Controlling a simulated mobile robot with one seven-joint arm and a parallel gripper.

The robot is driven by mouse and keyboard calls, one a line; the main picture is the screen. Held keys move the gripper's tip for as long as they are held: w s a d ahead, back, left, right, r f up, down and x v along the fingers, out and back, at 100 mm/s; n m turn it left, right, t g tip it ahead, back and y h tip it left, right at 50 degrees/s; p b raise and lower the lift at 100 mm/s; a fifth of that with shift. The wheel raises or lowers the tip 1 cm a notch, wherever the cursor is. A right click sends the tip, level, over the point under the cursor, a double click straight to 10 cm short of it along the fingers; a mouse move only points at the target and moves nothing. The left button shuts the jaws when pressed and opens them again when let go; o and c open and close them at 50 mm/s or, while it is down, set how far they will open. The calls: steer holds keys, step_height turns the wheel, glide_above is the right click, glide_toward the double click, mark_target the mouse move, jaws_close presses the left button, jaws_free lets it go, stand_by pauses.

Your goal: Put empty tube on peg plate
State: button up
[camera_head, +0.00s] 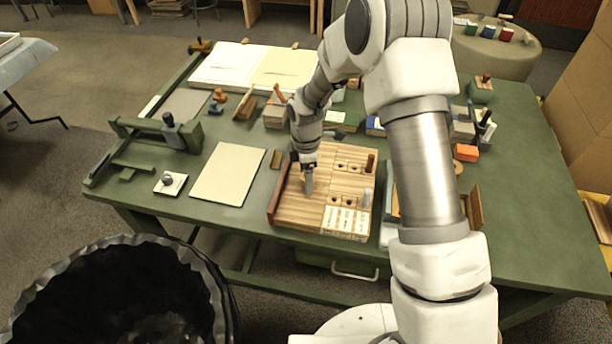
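The peg plate seems to be the light wooden board (290,207) at the front middle of the green table. A grey-blue upright tube (308,182) shows over the left part of the board, directly below my gripper (306,165). My gripper points down, with its fingertips at the top of this tube. The fingers are too small to tell whether they are shut on it, and I cannot tell whether the tube's lower end touches the board. A second grey tube (366,197) and a dark brown one (370,163) stand upright at the board's right side.
A dark red strip (278,196) edges the board's left side. A cream sheet (228,174) lies to its left. Small blocks and stamps crowd the area behind. My arm hides part of the table to the right. A black bin (120,290) stands at front left.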

steer(key=s+d+r+m+t, duration=0.1)
steer(key=s+d+r+m, duration=0.15)
steer(key=r, duration=0.85)
steer(key=s+d+r+m+t, duration=0.1)
steer(key=s+d+r+m, duration=0.15)
steer(key=r, duration=0.85)
steer(key=s+d+r+m+t, duration=0.1)
steer(key=s+d+r+m, duration=0.4)
steer(key=s, duration=0.5)
steer(key=s+d+r+m+t, duration=0.2)
steer(key=s+d+r+m, duration=0.3)
steer(key=s+m, duration=0.4)
steer(key=shift+s+r+m+t+p, duration=0.35)
steer(key=shift+r+m, duration=0.1)
steer(key=shift+m, duration=0.15)
steer(key=shift+d, duration=0.1)
